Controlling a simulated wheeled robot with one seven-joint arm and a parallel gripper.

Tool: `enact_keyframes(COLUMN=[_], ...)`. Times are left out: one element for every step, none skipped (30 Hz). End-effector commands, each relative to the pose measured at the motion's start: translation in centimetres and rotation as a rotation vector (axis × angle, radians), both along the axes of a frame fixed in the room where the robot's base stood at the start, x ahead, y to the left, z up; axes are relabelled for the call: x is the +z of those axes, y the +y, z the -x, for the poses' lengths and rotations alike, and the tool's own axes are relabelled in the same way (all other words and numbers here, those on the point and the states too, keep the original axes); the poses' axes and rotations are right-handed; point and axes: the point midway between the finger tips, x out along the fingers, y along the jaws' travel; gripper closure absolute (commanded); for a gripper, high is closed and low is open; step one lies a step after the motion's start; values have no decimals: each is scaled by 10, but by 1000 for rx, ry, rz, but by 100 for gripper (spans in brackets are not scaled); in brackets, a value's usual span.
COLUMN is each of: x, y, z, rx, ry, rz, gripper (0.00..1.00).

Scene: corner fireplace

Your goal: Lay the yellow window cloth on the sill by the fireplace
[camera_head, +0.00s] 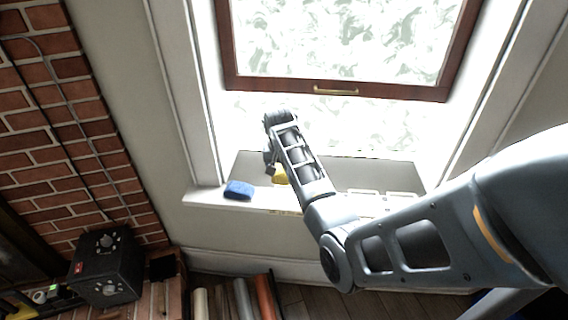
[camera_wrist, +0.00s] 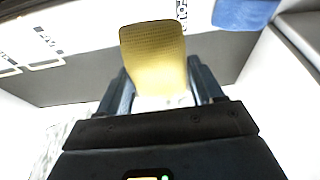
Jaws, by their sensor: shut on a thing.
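The yellow window cloth (camera_wrist: 153,55) is between the two fingers of my gripper (camera_wrist: 162,92) in the wrist view. My gripper is shut on it, and most of the cloth sticks out past the fingertips. In the head view a small part of the yellow cloth (camera_head: 280,176) shows beside my arm, over the window sill (camera_head: 205,197). My gripper (camera_head: 273,172) is partly hidden there by my own wrist. I cannot tell whether the cloth touches the sill.
A blue sponge-like block (camera_head: 239,190) lies on the left end of the sill, left of the cloth. The window (camera_head: 340,90) has a brown frame with a brass handle. A black box (camera_head: 106,267) stands by the brick fireplace (camera_head: 70,120) at left. White outlines mark the sill's right part.

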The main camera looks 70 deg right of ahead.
Motion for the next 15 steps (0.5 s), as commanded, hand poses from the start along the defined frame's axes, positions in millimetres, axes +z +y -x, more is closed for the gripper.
enact_keyframes(x=[1,2,2,2,2,2,2,2,2,2,2,2,2,2,2], y=[-5,-7,-9,-9,-9,-10,-9,-9,-9,-9,-9,-9,-9,-8,-7], z=[3,4,5,6,6,6,6,6,6,6,6,6,6,6,6], rx=[-16,-22,-27,-29,-30,-31,-30,-30,-30,-29,-29,-29,-28,-28,-27], ry=[0,0,0,0,1,0,0,0,-1,0,0,0,0,0,0], rz=[0,0,-1,-1,-1,-1,0,0,0,0,0,0,-1,-1,-3], gripper=[58,58,58,58,58,58,58,58,58,58,58,58,58,58,58])
